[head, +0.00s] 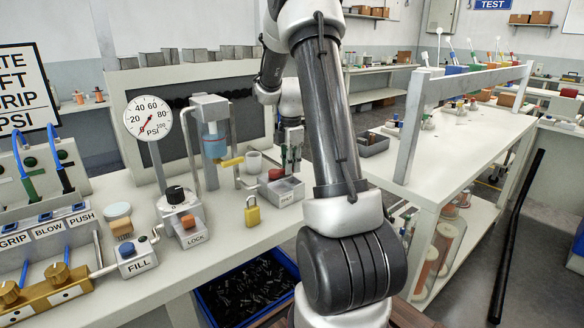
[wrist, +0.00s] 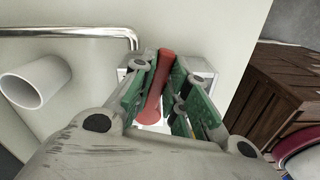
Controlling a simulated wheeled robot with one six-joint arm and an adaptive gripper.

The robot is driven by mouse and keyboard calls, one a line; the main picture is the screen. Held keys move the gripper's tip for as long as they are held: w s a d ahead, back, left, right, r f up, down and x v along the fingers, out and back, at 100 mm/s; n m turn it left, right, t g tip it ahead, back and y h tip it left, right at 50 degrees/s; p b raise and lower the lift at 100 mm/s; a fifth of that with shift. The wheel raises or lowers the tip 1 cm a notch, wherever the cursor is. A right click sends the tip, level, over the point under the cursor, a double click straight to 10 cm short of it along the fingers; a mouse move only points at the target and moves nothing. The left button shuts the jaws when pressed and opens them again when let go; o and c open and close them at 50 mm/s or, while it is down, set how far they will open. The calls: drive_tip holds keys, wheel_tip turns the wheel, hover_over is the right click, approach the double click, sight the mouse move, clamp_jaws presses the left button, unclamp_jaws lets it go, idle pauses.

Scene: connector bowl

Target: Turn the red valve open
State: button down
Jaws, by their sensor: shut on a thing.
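The red valve (wrist: 160,85) is a long red handle in the wrist view, running between the two green-padded fingers of my gripper (wrist: 157,92). My gripper is shut on this handle. In the head view my gripper (head: 290,150) points down over a small grey labelled box (head: 287,190) on the bench. A bit of red (head: 275,174) shows at the box's top left. Most of the handle is hidden there by the fingers.
A bent metal pipe (wrist: 80,32) runs beside the valve, with a white cup (wrist: 35,80) near it. A yellow padlock (head: 252,213) stands on the bench front. The pressure gauge (head: 148,117) and lock unit (head: 182,215) are left. A wooden crate (wrist: 285,85) is right.

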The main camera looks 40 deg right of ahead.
drive_tip(key=shift+w+d+n, duration=0.1)
drive_tip(key=shift+w+n, duration=0.7)
drive_tip(key=shift+n, duration=0.6)
drive_tip(key=c, duration=1.4)
unclamp_jaws()
wheel_tip(320, 180, up, 12)
